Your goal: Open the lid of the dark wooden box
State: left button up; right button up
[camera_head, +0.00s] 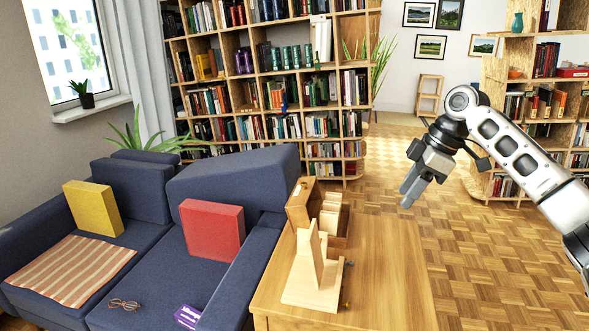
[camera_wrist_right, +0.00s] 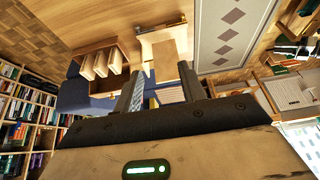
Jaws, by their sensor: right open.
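A brown wooden box (camera_head: 301,204) stands at the far end of the wooden table. Light wooden slabs (camera_head: 331,212) show upright at its right side, and a brown panel rises on the left; I cannot tell whether this panel is the lid. The box also shows in the right wrist view (camera_wrist_right: 126,50), with several pale slabs inside it. My right gripper (camera_head: 409,192) is open and empty, in the air to the right of the box and apart from it. Its fingers also show in the right wrist view (camera_wrist_right: 163,88). My left gripper is out of view.
A pale wooden stand (camera_head: 314,278) is on the table (camera_head: 385,275) in front of the box. A blue sofa (camera_head: 150,262) with cushions is to the left. Bookshelves (camera_head: 265,85) stand behind. The right part of the tabletop is clear.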

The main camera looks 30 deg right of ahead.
aim_at(304, 205)
jog(key=i, duration=1.05)
